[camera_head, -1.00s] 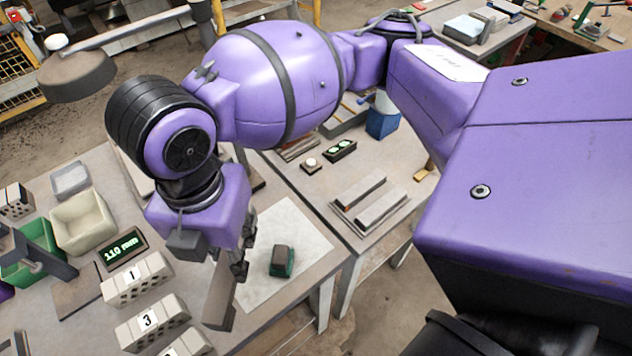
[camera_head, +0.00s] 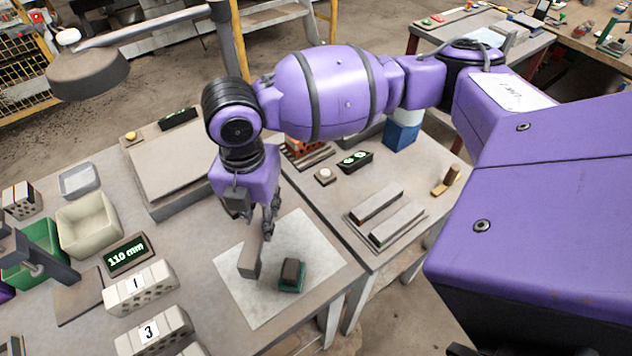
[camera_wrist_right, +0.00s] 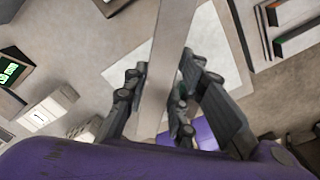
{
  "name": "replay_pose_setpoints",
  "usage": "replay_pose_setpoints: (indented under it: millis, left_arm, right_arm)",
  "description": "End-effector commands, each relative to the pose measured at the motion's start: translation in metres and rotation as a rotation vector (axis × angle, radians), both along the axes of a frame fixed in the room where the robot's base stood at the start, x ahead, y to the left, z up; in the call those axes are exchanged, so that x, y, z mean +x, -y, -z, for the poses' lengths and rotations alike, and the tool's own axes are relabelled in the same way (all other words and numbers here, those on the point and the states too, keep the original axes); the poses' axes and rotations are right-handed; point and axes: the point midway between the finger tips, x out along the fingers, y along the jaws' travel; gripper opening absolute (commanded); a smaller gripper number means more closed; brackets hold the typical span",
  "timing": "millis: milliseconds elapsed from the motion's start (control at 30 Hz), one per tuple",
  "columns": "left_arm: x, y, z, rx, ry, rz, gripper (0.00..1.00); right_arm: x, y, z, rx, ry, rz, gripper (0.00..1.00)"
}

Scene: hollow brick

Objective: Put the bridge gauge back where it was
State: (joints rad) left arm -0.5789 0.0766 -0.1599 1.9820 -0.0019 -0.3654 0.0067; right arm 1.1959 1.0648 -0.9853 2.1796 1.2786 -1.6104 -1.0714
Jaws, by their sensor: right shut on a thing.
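My right gripper (camera_head: 266,222) is shut on a long grey bar (camera_head: 250,258); I cannot tell for sure that this bar is the bridge gauge. The bar hangs down at a slight tilt over the pale sheet (camera_head: 258,305) on the table. In the right wrist view, the gripper (camera_wrist_right: 165,92) has one finger on each side of the bar (camera_wrist_right: 168,60), which runs away up the picture. A small green block with a brown top (camera_head: 291,275) sits on the sheet, just right of the bar's lower end. My left gripper is out of view.
Numbered hollow bricks (camera_head: 140,288) stand at the front left, near a "110 mm" display (camera_head: 128,255), a cream bin (camera_head: 88,226) and a green bin (camera_head: 35,250). A rack with two grey bars (camera_head: 388,218) lies on the right table. A flat grey plate (camera_head: 170,165) lies behind.

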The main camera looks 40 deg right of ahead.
Motion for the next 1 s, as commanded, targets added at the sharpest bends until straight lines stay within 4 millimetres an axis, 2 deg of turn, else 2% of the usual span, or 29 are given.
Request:
replay_pose_setpoints:
  millis: [167,367,733,767,900,1000]
  left_arm:
    - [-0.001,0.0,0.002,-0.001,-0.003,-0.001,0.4]
    - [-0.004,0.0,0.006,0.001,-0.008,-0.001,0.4]
    - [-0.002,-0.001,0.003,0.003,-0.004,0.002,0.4]
    - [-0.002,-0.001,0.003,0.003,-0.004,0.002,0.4]
    - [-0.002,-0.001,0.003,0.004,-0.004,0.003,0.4]
    - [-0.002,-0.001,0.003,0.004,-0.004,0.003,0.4]
  right_arm:
    - [0.008,0.005,0.012,0.0,-0.001,0.003,0.0]
    - [0.007,0.004,0.04,0.001,-0.001,-0.001,0.0]
    - [0.008,0.004,0.042,0.0,0.004,-0.001,0.0]
    - [0.008,0.005,0.043,-0.001,0.005,-0.001,0.27]
    - [0.008,0.005,0.042,-0.001,0.005,-0.001,0.43]
    - [0.008,0.004,0.042,-0.001,0.005,-0.001,0.43]
